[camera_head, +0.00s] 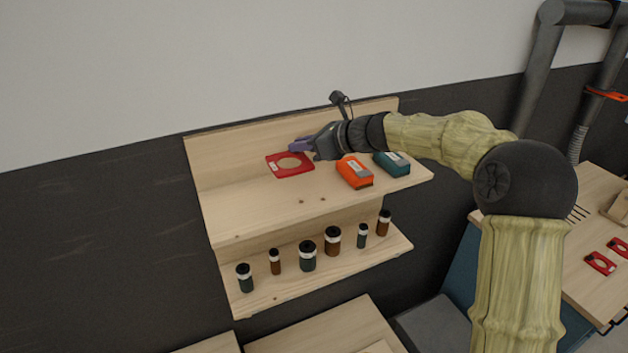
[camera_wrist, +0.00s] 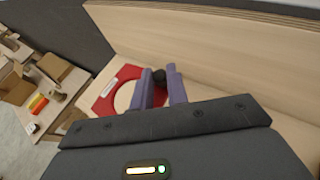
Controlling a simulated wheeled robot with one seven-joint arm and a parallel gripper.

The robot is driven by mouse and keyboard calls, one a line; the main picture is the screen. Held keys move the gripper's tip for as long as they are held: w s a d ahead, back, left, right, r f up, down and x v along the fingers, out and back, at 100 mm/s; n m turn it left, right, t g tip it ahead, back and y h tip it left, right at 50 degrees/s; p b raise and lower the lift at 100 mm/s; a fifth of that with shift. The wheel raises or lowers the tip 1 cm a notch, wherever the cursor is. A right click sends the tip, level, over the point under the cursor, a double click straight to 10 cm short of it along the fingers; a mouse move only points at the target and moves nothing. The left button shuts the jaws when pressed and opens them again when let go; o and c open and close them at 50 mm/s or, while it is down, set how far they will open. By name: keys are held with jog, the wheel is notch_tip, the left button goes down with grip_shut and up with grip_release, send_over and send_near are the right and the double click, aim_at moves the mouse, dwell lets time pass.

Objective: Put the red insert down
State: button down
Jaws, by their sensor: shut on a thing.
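The red insert (camera_head: 276,165) is a flat red plate with a round hole and a pale label, at the left of the upper wooden shelf. It also shows in the wrist view (camera_wrist: 104,106), between and beyond my fingers. My gripper (camera_head: 294,146) has purple fingers and is at the insert's far right edge, shut on it. In the wrist view my gripper (camera_wrist: 168,88) covers part of the insert's right side. The insert looks flat, at or just above the shelf surface (camera_head: 245,210); I cannot tell whether it touches.
An orange box (camera_head: 354,173) and a teal box (camera_head: 391,164) stand right of the insert on the upper shelf. Several dark and brown bottles (camera_head: 307,256) line the lower shelf. The shelf's back board rises behind. More red inserts (camera_head: 600,263) lie on a table at right.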

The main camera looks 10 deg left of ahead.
send_over(303, 188)
notch_tip(303, 188, down, 5)
jog(key=shift+w+r+p, duration=0.15)
jog(key=shift+r+p, duration=0.05)
jog(key=shift+p, duration=0.1)
jog(key=shift+w+f, duration=0.15)
jog(key=shift+f, duration=0.3)
jog(key=shift+d, duration=0.1)
jog(key=f, duration=0.3)
jog(key=shift+s+a+f+p, duration=0.1)
jog(key=shift+s+a+p, duration=0.1)
jog(key=shift+p, duration=0.1)
jog(key=shift+d+f, duration=0.1)
jog(key=shift+f, duration=0.1)
